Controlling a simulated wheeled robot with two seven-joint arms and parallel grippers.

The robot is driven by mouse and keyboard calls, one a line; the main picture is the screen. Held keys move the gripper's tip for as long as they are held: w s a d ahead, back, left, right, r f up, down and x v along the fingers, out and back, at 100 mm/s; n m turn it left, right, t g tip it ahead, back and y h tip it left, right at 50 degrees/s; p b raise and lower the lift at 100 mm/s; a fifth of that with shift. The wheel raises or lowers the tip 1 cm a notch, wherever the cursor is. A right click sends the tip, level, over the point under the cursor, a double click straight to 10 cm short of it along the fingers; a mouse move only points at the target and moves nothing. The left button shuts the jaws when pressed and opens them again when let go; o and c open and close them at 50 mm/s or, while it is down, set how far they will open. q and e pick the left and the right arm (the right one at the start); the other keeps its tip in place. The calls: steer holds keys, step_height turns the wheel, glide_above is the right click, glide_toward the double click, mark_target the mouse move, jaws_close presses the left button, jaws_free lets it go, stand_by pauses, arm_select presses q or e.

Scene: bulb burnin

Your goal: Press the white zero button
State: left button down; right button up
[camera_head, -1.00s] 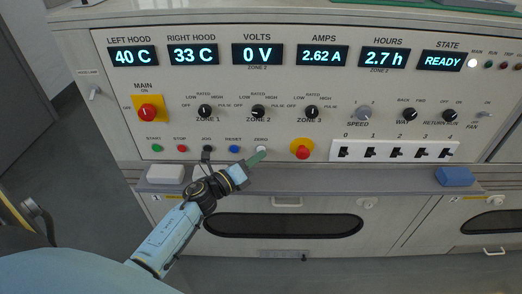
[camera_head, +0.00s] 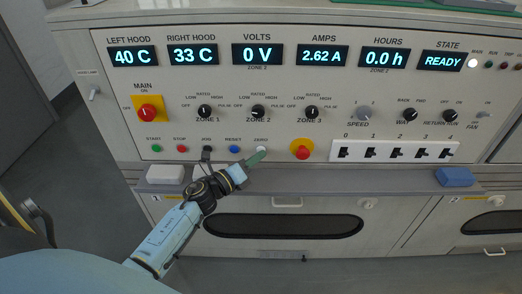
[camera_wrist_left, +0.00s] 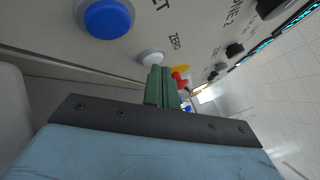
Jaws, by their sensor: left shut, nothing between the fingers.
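The white ZERO button (camera_head: 262,150) is at the right end of the row of small buttons on the panel. My left gripper (camera_head: 258,156) is shut and empty, its green fingertips at the lower edge of this button. In the left wrist view the white button (camera_wrist_left: 151,57) sits right beside the tips of the green fingers (camera_wrist_left: 160,78). I cannot tell whether they touch or how far the button is pushed in. The HOURS display (camera_head: 385,58) reads 0.0 h. My right gripper is not in view.
The blue RESET button (camera_head: 234,149) is just left of the ZERO button. A red knob on a yellow plate (camera_head: 302,149) is to the right. A grey ledge (camera_head: 310,184) runs below, with a white block (camera_head: 165,173) and a blue block (camera_head: 455,177).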

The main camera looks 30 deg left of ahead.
arm_select(q)
steer(key=shift+s+d, duration=0.3)
steer(key=shift+s, duration=0.25)
steer(key=s+d, duration=0.1)
steer(key=s, duration=0.1)
steer(key=s+d+p, duration=0.1)
steer(key=s, duration=0.1)
steer(key=shift+s+d, duration=0.1)
steer(key=shift+d, duration=0.25)
stand_by(0.6)
